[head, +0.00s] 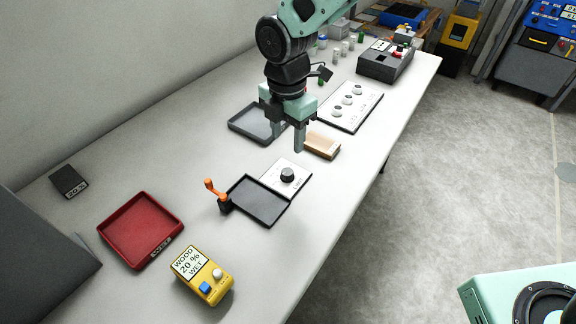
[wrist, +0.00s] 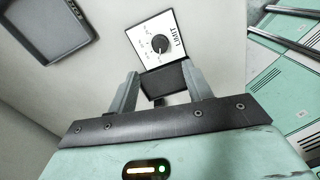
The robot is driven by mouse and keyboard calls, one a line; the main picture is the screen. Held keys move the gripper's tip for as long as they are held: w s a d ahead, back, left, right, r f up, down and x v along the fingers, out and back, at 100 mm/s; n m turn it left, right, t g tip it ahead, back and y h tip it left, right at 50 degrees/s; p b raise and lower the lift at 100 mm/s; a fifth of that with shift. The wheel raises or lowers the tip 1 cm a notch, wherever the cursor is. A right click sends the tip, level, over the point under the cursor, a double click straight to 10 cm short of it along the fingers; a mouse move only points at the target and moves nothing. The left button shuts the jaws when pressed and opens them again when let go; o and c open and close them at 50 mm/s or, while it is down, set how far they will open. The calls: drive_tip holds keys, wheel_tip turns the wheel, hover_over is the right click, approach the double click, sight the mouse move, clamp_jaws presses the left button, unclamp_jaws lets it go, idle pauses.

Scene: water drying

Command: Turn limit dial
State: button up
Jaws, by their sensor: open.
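The limit dial is a black round knob (head: 288,175) on a white square plate (head: 302,188) on the table, near the middle of the head view. In the wrist view the knob (wrist: 160,43) and the plate marked LIMIT (wrist: 148,30) show just beyond the fingertips. My gripper (head: 286,146) is open and empty, pointing down above the table, behind the dial in the head view. In the wrist view its two fingers (wrist: 162,78) are apart, with the dial ahead of the gap and not between them.
A black tray (head: 270,205) with an orange-handled lever (head: 213,190) adjoins the dial plate. A wooden block (head: 322,146) and a grey tray (head: 248,124) lie near my gripper. A red tray (head: 128,250) and a yellow moisture meter (head: 203,278) stand front left.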

sight(287, 172)
wheel_tip(287, 172, down, 11)
drive_tip(key=shift+r, duration=0.1)
idle(0.3)
drive_tip(key=c, duration=1)
